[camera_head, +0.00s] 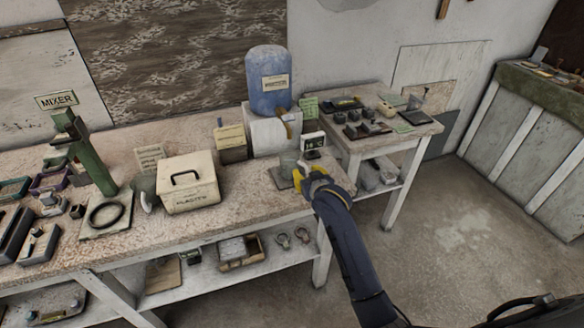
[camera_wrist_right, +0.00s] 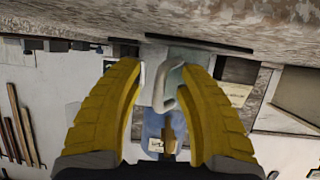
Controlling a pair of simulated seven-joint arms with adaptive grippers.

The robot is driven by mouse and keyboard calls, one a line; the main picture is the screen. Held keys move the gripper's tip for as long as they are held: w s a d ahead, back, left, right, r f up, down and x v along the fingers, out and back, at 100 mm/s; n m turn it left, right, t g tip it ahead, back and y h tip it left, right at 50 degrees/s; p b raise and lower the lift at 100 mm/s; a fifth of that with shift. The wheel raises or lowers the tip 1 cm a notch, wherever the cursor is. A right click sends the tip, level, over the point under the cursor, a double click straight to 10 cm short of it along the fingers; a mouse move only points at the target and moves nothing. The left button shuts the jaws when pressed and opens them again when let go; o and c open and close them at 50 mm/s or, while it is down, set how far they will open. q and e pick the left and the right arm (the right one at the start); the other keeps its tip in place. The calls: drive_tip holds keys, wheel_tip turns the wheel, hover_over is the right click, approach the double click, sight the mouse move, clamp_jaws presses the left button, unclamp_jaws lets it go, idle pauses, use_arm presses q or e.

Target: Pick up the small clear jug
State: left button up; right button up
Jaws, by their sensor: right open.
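The small clear jug (camera_head: 288,164) stands near the right end of the long workbench, on a dark flat plate (camera_head: 280,178). My right gripper (camera_head: 307,178), with yellow fingers, is at its right side and covers part of it. In the right wrist view, which looks upside down, the jug (camera_wrist_right: 186,56) shows between the two open yellow fingers (camera_wrist_right: 163,100), its pale handle towards me. Neither finger clearly touches it. My left gripper is not in view.
A small display (camera_head: 313,141) stands just behind the gripper. A blue water container (camera_head: 269,85) on a white block is at the back. A cream box (camera_head: 188,183) is to the left. A side table (camera_head: 391,128) with small items stands at the right.

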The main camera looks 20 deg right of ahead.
clamp_jaws()
idle(0.6)
